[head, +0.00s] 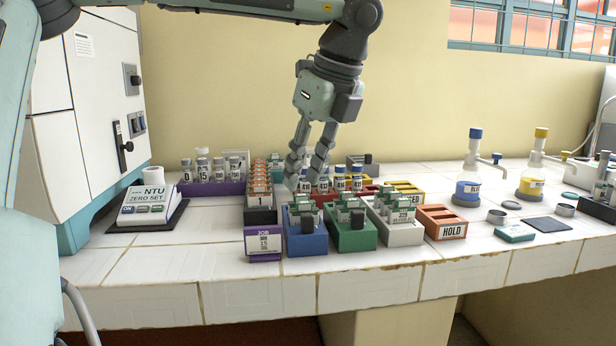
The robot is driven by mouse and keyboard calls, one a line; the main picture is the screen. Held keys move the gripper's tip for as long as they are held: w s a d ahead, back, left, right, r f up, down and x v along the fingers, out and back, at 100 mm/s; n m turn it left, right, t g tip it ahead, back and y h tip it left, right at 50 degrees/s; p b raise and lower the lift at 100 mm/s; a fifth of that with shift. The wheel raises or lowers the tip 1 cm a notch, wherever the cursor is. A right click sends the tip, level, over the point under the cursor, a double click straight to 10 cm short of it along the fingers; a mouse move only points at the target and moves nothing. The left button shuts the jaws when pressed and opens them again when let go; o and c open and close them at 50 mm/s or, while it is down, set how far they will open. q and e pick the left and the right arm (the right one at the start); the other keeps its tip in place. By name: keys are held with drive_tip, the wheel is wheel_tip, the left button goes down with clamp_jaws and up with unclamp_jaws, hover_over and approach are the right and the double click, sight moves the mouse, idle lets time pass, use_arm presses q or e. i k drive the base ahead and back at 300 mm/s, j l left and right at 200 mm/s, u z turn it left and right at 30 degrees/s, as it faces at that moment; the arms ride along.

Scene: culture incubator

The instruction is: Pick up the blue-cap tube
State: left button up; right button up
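Several small vials with blue caps (340,171) stand in a row in a red rack (371,190) on the bench, behind the front racks. Labels show below their caps. My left gripper (304,180) points down at the left end of this row, with its two fingers spread and a gap between them. The fingertips sit low among the racks, and their ends are partly hidden. I cannot tell whether a vial stands between them. My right gripper is not in view.
Blue (304,240), green (352,238) and white (402,233) racks with filled slots stand in front. An orange HOLD rack (443,222) is to their right. An NTU meter (148,206) stands left. Blue- and yellow-topped bottles (468,187) stand right. The front tile strip is clear.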

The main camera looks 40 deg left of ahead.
sight(305, 187)
drive_tip(key=i+j, duration=0.65)
drive_tip(key=j, duration=0.15)
